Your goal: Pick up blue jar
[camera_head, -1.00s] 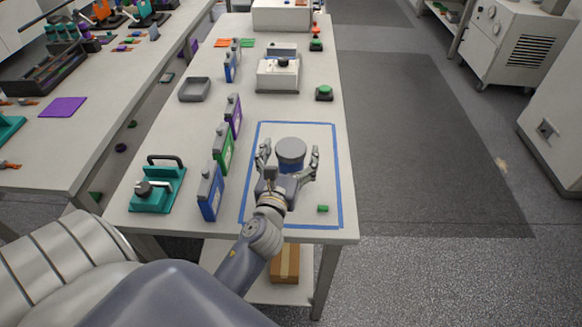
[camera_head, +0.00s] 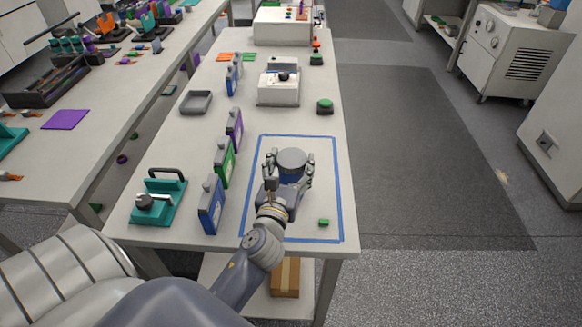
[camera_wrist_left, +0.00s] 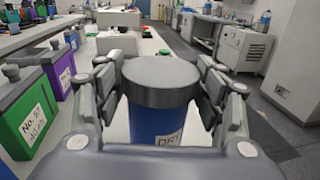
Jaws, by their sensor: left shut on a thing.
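The blue jar (camera_head: 291,162) has a wide grey lid and stands upright inside the blue-taped rectangle on the white table. My left gripper (camera_head: 289,172) is shut on it, with fingers on both sides. In the left wrist view the jar (camera_wrist_left: 158,122) shows a blue body, a grey lid and a partly hidden white label. The left gripper's fingers (camera_wrist_left: 160,100) flank the jar there. The jar's lower part is hidden by the gripper. My right gripper is not in view.
Blue, green and purple containers (camera_head: 226,162) stand in a row left of the tape. A teal device (camera_head: 158,198) is at the front left. A small green block (camera_head: 324,222) lies inside the tape. A grey tray (camera_head: 196,102) and a white device (camera_head: 279,86) are farther back.

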